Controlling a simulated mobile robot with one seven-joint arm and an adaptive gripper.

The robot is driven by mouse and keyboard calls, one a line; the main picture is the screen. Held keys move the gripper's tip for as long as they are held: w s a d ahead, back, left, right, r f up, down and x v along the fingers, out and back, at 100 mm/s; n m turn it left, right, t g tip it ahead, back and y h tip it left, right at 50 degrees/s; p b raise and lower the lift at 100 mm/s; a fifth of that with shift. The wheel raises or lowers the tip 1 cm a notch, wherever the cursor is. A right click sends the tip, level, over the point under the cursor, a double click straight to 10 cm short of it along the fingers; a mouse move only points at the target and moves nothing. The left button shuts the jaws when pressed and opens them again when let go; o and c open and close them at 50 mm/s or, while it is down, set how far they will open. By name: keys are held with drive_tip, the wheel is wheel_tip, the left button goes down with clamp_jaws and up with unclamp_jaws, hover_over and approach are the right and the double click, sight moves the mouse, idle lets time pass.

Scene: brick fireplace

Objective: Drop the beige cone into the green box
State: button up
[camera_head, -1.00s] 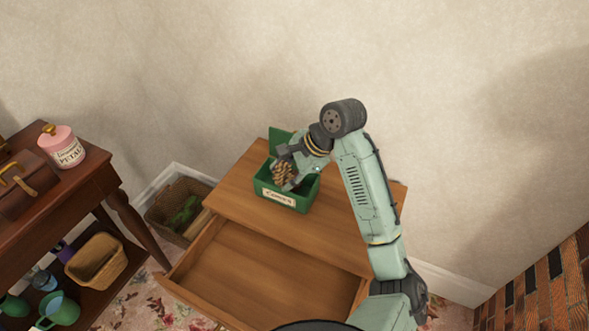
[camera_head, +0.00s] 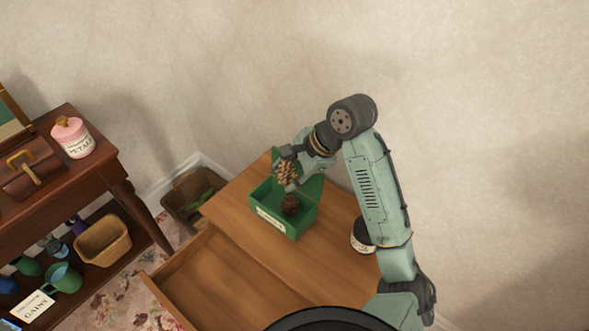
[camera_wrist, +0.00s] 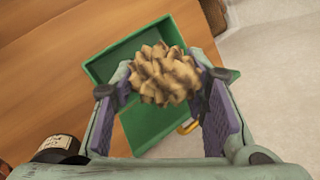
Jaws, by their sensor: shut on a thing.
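The beige cone (camera_head: 287,173) is a scaly pine cone held between the fingers of my gripper (camera_head: 288,164). In the wrist view the cone (camera_wrist: 165,74) sits between the purple pads of my gripper (camera_wrist: 166,88), with the green box (camera_wrist: 118,62) behind it. In the head view the open green box (camera_head: 262,213), with a pale label on its front, stands on the wooden table. The held cone is at the box's back side, above its rim height as far as I can tell.
The wooden table (camera_head: 333,270) has an open, empty-looking drawer (camera_head: 215,284) at the front. A dark jar (camera_head: 362,236) stands right of the box, beside my arm. A dark side table (camera_head: 100,172) with a pink jar (camera_head: 73,137) is at left.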

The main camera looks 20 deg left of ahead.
drive_tip(key=shift+f+b, duration=3.05)
drive_tip(key=shift+b, duration=0.5)
drive_tip(key=shift+r, duration=0.1)
drive_tip(key=o, duration=1)
drive_tip(key=v, duration=1.2)
